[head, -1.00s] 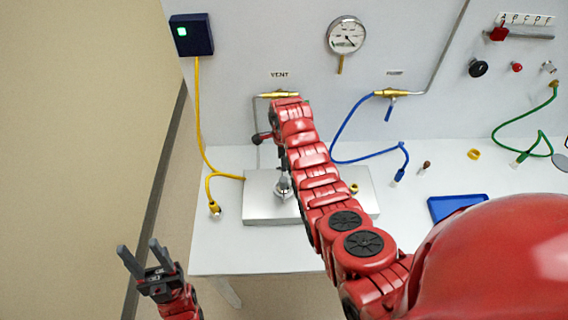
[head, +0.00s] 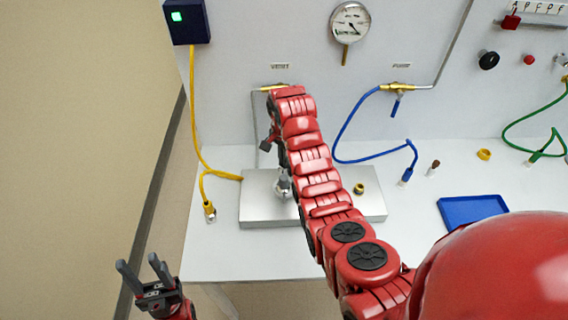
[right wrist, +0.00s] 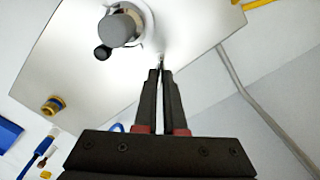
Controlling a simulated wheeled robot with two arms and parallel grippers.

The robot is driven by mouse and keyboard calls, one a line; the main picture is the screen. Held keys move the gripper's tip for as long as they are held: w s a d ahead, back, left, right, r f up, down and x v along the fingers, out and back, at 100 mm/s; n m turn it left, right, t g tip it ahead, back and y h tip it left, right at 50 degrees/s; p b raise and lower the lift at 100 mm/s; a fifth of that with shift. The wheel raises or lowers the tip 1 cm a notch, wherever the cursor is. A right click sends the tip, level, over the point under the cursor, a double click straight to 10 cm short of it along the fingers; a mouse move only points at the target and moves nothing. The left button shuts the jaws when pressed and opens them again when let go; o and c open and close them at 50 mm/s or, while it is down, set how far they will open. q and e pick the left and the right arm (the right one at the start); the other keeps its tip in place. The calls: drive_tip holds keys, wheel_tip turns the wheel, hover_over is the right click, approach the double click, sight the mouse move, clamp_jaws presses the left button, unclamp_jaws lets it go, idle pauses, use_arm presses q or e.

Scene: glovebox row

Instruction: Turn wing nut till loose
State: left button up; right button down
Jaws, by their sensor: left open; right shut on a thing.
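A silver metal plate (head: 258,207) lies on the white bench. A grey post-like fitting (head: 284,184) stands on it, partly behind my right arm. In the right wrist view, the fitting (right wrist: 120,25) has a round grey top and a dark knob. My right gripper (right wrist: 161,66) has its fingers together beside this fitting, shut on a small silvery part at the tips. It appears to be the wing nut, but its shape is mostly hidden. In the head view my arm hides these fingertips. My left gripper (head: 139,262) is open and empty, left of the bench's front edge.
A brass ring (head: 359,188) sits on the plate's right side. A yellow cable (head: 197,130) hangs left of the plate, and a blue hose (head: 347,125) runs behind right. A blue tray (head: 472,209) stands right. The bench front left is clear.

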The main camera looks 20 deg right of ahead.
drive_tip(key=n, duration=0.7)
drive_tip(key=shift+a+f, duration=0.15)
drive_tip(key=n, duration=0.6)
drive_tip(key=shift+a+n, duration=0.1)
drive_tip(key=shift+n, duration=0.3)
drive_tip(key=n, duration=0.6)
drive_tip(key=shift+a, duration=0.1)
drive_tip(key=n, duration=0.6)
drive_tip(key=shift+s+a+n, duration=0.1)
drive_tip(key=shift+s+n, duration=0.05)
drive_tip(key=shift+n, duration=0.25)
drive_tip(key=c, duration=1)
unclamp_jaws()
